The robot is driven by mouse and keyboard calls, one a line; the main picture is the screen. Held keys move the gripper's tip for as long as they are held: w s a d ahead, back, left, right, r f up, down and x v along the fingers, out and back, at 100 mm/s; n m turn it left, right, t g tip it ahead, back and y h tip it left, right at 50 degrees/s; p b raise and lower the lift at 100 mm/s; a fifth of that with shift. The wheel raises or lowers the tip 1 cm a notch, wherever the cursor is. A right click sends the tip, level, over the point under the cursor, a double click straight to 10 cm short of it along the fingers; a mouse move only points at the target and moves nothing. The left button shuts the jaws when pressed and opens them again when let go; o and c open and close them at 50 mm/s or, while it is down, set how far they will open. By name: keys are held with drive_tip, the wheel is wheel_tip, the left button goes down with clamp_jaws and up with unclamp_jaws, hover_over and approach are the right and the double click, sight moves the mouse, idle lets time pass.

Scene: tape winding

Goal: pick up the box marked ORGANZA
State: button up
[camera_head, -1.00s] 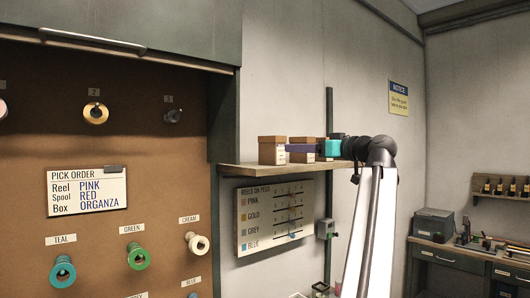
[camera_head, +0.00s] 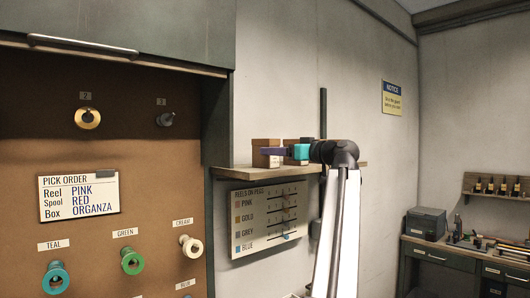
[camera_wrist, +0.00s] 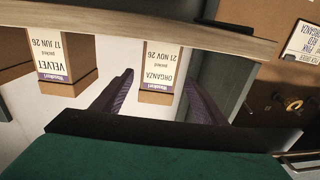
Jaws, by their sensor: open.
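The ORGANZA box (camera_wrist: 160,80), brown with a white label, stands on the wooden shelf (camera_wrist: 210,35) and appears upside down in the wrist view. In the head view it is the left box (camera_head: 266,144) on the shelf. My gripper (camera_wrist: 159,78) is open, with one dark purple finger on each side of the box in the picture and gaps beside it. I cannot tell how deep the box sits between the fingers.
The VELVET box (camera_wrist: 52,60) stands close beside, on the same shelf. The PICK ORDER board (camera_head: 78,195) lists PINK, RED and ORGANZA. A pegboard with reels (camera_head: 132,260) is at left. The REELS ON PEGS chart (camera_head: 268,215) hangs below the shelf.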

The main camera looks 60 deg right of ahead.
drive_tip(key=shift+w+d, duration=0.1)
drive_tip(key=shift+w, duration=0.2)
drive_tip(key=shift+w, duration=0.1)
drive_tip(key=shift+p+x, duration=1.3)
drive_tip(key=shift+x, duration=0.95)
drive_tip(key=shift+w+d, duration=0.2)
drive_tip(key=shift+w, duration=0.05)
drive_tip(key=c, duration=1.2)
drive_tip(key=shift+r, duration=0.15)
drive_tip(key=shift+r+b, duration=1.55)
drive_tip(key=shift+r, duration=3.35)
